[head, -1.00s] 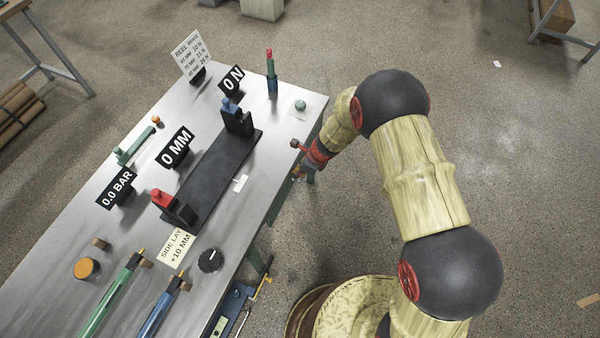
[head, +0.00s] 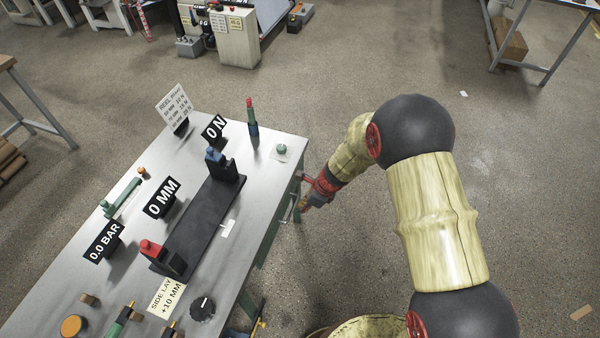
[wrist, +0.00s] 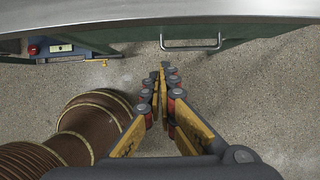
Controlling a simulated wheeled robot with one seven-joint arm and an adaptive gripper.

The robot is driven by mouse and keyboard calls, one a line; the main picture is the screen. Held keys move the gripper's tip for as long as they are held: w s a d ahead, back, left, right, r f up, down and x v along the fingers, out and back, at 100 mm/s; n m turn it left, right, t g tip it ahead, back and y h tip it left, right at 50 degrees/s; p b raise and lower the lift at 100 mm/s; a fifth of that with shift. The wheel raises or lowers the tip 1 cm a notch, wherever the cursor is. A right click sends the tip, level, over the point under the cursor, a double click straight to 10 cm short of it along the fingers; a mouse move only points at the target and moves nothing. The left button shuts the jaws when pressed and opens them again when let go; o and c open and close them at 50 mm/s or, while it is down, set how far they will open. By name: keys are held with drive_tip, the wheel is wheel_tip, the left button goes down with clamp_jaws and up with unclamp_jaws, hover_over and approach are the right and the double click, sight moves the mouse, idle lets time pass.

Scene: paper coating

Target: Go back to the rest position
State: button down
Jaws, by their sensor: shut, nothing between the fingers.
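My gripper (head: 302,206) hangs at the right side of the metal table (head: 262,172), beyond its edge and over the floor. In the wrist view my gripper (wrist: 162,72) is shut with nothing between its fingers. The table edge (wrist: 120,24) crosses the top of that view, with a handle (wrist: 190,45) below it. The fingers look apart from both.
The table carries a black plate (head: 197,222) with red and blue end blocks, a 0 N sign (head: 214,128), a 0 MM sign (head: 161,199) and a black knob (head: 202,308). Open floor (head: 540,200) lies to the right. A machine (head: 236,38) stands behind.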

drive_tip(key=s+d+r+n+g, duration=0.25)
drive_tip(key=s+r+n, duration=0.45)
drive_tip(key=s+n, duration=0.45)
drive_tip(key=s+d+r+n+t+h, duration=0.1)
drive_tip(key=s+d+r+n+t, duration=0.1)
drive_tip(key=r, duration=0.9)
drive_tip(key=s+d+r+n+t+h, duration=0.1)
drive_tip(key=s+d+r+n, duration=0.4)
drive_tip(key=r, duration=0.6)
drive_tip(key=s+d+r+n+t+h, duration=0.2)
drive_tip(key=s+d+r+n+t, duration=0.1)
drive_tip(key=s+d+r, duration=0.4)
wheel_tip(320, 180, up, 4)
drive_tip(key=shift+d+f+t, duration=0.1)
drive_tip(key=shift+d+t, duration=0.25)
drive_tip(key=shift+d, duration=0.15)
drive_tip(key=shift+n, duration=0.25)
